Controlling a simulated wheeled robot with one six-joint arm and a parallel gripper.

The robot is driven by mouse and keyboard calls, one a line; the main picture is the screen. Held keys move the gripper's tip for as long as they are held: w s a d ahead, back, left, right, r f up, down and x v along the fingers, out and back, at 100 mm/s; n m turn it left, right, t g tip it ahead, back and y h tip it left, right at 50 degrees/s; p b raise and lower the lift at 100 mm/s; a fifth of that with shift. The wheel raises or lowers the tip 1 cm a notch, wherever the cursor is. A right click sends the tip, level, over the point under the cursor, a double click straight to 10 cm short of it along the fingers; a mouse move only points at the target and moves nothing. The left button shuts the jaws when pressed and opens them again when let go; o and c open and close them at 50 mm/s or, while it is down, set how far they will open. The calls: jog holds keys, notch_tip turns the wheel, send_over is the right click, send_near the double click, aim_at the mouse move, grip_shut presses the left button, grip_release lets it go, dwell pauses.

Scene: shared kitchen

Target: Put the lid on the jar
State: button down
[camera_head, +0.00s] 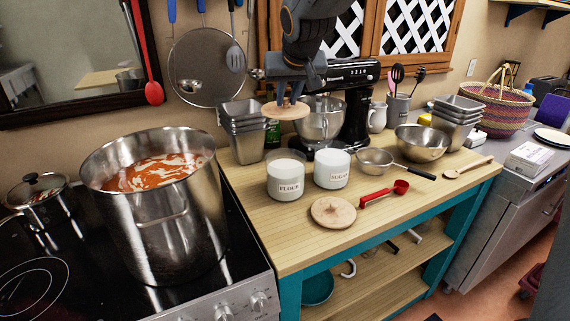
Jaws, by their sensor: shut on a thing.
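My gripper (287,98) is shut on a round wooden lid (279,113) and holds it level in the air, in front of the stand mixer. The flour jar (288,184), glass with white contents, stands open on the wooden counter below the held lid, apart from it. The sugar jar (332,174) stands open to its right. A second round wooden lid (333,211) lies flat on the counter in front of the jars.
A metal mixer bowl (321,118) and black stand mixer (357,110) are close behind the held lid. Stacked metal tins (241,137) stand left. A strainer (374,161) and red measuring spoon (384,193) lie right. A large soup pot (165,225) is on the stove.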

jog(key=f+b, duration=0.1)
jog(key=f, duration=0.1)
jog(key=w+f+b, duration=0.1)
jog(key=f+b, duration=0.3)
jog(key=shift+w+f, duration=0.1)
jog(key=shift+w, duration=0.3)
notch_tip(320, 180, down, 10)
jog(key=b, duration=0.1)
jog(key=c, duration=1.6)
grip_release()
jog(key=shift+s+f, duration=0.1)
jog(key=shift+s, duration=0.05)
jog(key=v, duration=1.2)
